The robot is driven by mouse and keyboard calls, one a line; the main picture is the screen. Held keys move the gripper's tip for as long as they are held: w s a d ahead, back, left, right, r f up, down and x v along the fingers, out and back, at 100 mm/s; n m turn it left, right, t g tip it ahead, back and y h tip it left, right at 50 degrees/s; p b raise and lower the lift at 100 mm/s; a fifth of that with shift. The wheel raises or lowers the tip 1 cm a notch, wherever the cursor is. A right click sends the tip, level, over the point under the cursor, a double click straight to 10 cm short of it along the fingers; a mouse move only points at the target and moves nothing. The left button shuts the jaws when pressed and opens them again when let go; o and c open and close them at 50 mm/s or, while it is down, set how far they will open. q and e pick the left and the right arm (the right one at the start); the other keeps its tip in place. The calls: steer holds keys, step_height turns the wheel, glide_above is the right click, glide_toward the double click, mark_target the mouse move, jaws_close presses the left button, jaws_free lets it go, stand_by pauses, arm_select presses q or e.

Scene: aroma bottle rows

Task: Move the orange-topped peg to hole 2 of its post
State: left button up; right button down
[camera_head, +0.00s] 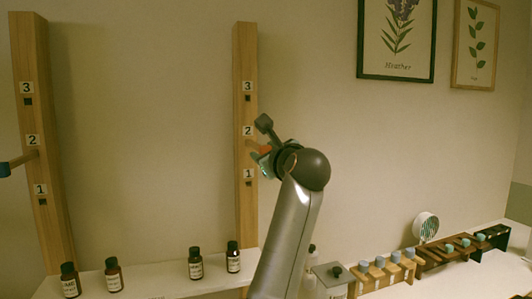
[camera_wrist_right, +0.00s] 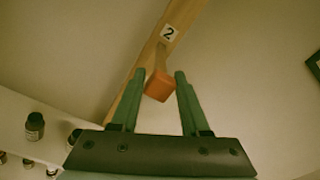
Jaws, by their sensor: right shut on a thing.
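The right wooden post (camera_head: 246,60) carries labels 3, 2 and 1 from top to bottom, each above a hole. Holes 3 (camera_head: 248,98) and 1 (camera_head: 248,184) are dark and empty. The orange-topped peg (camera_head: 265,149) is at hole 2, its wooden shaft pointing to the post just under label 2. In the right wrist view its orange head (camera_wrist_right: 158,88) lies between the fingers of my right gripper (camera_wrist_right: 160,76), which is shut on it. How deep the shaft sits is hidden. My left gripper is out of view.
A left post (camera_head: 30,110) holds a blue-topped peg (camera_head: 10,166) at its hole 2. Several brown bottles (camera_head: 195,263) stand on the white shelf (camera_head: 150,280) below the posts. Wooden racks (camera_head: 385,274) and a round white item (camera_head: 425,226) are at the right.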

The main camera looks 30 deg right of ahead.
steer(key=shift+w+d, duration=0.15)
steer(key=shift+w, duration=0.5)
steer(key=shift+c, duration=1.6)
jaws_free()
steer(key=shift+s, duration=0.1)
steer(key=shift+s, duration=0.3)
steer(key=b+v, duration=0.3)
steer(key=v, duration=0.8)
steer(key=shift+s, duration=0.35)
